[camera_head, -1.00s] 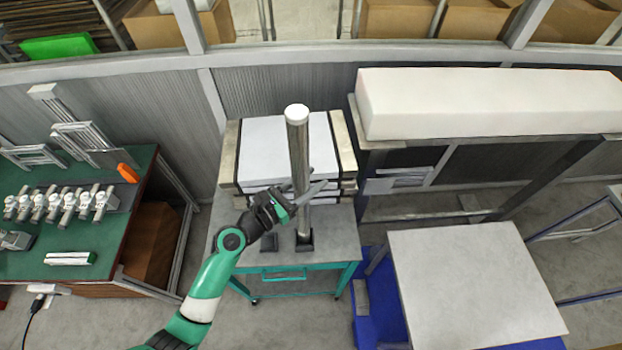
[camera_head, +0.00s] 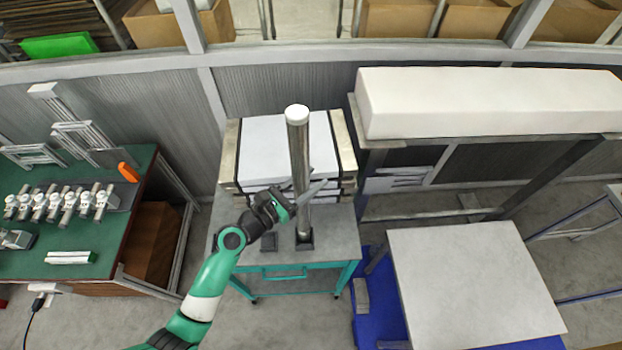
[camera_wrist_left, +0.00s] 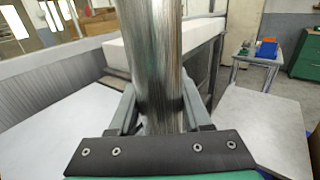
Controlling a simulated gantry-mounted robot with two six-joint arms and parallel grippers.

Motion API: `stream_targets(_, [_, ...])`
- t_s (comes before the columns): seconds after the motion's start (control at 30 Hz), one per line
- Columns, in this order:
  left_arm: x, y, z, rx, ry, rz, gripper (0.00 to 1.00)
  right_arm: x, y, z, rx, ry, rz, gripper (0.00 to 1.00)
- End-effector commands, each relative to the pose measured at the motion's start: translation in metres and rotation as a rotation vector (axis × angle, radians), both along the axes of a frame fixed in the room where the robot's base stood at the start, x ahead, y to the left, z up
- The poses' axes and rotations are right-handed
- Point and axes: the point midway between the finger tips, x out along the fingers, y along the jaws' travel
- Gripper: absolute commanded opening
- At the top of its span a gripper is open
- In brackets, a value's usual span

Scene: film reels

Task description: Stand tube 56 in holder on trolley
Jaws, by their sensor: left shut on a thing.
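The tube (camera_head: 299,150) is a tall metal cylinder with a white top; no number is readable on it. It stands about upright, its lower end at a dark square holder (camera_head: 304,243) on the trolley (camera_head: 340,245). Whether the lower end is seated in the holder cannot be told. My left gripper (camera_head: 306,196) is shut on the tube at its lower half. In the left wrist view the tube (camera_wrist_left: 152,60) runs up between the two fingers (camera_wrist_left: 158,110). My right gripper is not in view.
Stacked white-topped slabs (camera_head: 262,150) stand behind the tube on the trolley. A green workbench (camera_head: 100,240) with metal parts is at left. A long white block (camera_head: 485,105) lies on a rack at right. A pale square table (camera_head: 475,280) stands at front right.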

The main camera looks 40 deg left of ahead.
Motion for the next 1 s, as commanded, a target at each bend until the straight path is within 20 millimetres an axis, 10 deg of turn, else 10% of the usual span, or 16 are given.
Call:
stream_targets(0.57, [0.000, 0.000, -0.010, 0.001, -0.003, 0.001, 0.00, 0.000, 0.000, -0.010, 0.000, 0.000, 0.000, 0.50])
stream_targets(0.6, [0.000, 0.000, -0.010, 0.001, -0.003, 0.001, 0.50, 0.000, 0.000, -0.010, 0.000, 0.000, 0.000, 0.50])
stream_targets(0.67, [0.000, 0.000, -0.010, 0.001, -0.003, 0.001, 0.61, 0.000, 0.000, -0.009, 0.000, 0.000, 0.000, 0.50])
stream_targets(1.0, [-0.002, 0.000, -0.012, 0.000, 0.003, 0.000, 0.61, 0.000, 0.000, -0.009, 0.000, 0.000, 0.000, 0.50])
